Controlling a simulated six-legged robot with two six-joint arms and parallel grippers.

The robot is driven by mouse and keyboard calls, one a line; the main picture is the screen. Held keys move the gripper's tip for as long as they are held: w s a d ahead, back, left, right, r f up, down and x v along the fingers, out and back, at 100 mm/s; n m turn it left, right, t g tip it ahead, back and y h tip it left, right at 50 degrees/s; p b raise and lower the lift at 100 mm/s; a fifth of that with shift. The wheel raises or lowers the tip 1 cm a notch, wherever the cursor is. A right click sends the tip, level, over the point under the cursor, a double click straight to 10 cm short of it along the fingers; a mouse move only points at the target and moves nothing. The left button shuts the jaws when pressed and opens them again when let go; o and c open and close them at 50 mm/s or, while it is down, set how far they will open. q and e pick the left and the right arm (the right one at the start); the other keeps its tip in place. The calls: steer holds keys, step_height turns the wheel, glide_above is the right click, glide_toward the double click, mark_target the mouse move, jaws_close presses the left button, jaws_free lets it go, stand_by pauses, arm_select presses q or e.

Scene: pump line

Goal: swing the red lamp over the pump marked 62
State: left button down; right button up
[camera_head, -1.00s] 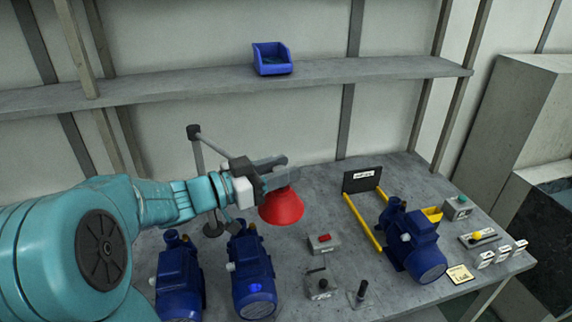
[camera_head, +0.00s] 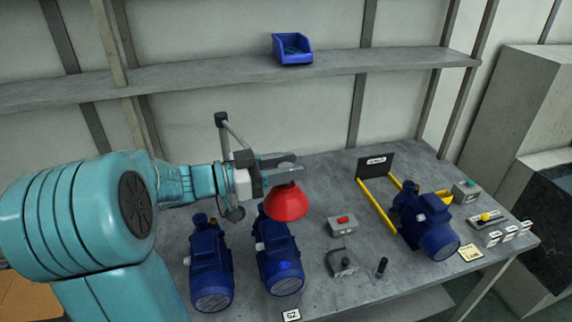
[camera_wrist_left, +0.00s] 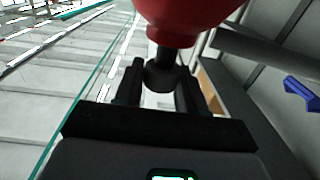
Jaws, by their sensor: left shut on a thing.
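The red lamp (camera_head: 287,203) hangs from a jointed grey arm (camera_head: 235,132) on a post. My left gripper (camera_head: 282,164) is shut on the lamp's dark knob, just above the red shade. In the left wrist view, the gripper (camera_wrist_left: 160,88) has its fingers either side of the dark knob (camera_wrist_left: 163,74), with the red shade (camera_wrist_left: 185,18) beyond. The blue pump (camera_head: 278,262) behind a label reading 62 (camera_head: 291,315) stands on the bench. In the picture, the shade overlaps this pump's top end; their height gap is unclear. My right gripper is not in view.
Another blue pump (camera_head: 210,268) stands left of it. To the right are a red-button box (camera_head: 342,225), a small switch box (camera_head: 341,263), a pump (camera_head: 424,222) by yellow rails (camera_head: 376,208) and a note. A shelf (camera_head: 190,82) with a blue bin (camera_head: 293,48) runs behind.

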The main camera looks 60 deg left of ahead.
arm_select(q)
steer(key=shift+s+h, duration=0.3)
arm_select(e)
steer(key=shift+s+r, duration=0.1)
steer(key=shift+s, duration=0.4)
arm_select(q)
steer(key=shift+w, duration=0.1)
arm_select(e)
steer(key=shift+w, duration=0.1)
arm_select(q)
steer(key=c, duration=0.8)
jaws_free()
steer(key=shift+o, duration=0.2)
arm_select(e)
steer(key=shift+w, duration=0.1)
arm_select(q)
steer(key=shift+s+a, duration=0.15)
steer(key=shift+s, duration=0.2)
steer(key=b+v, duration=0.3)
steer(key=v, duration=1.2)
steer(key=shift+s+r, duration=0.2)
steer(key=shift+s, duration=0.05)
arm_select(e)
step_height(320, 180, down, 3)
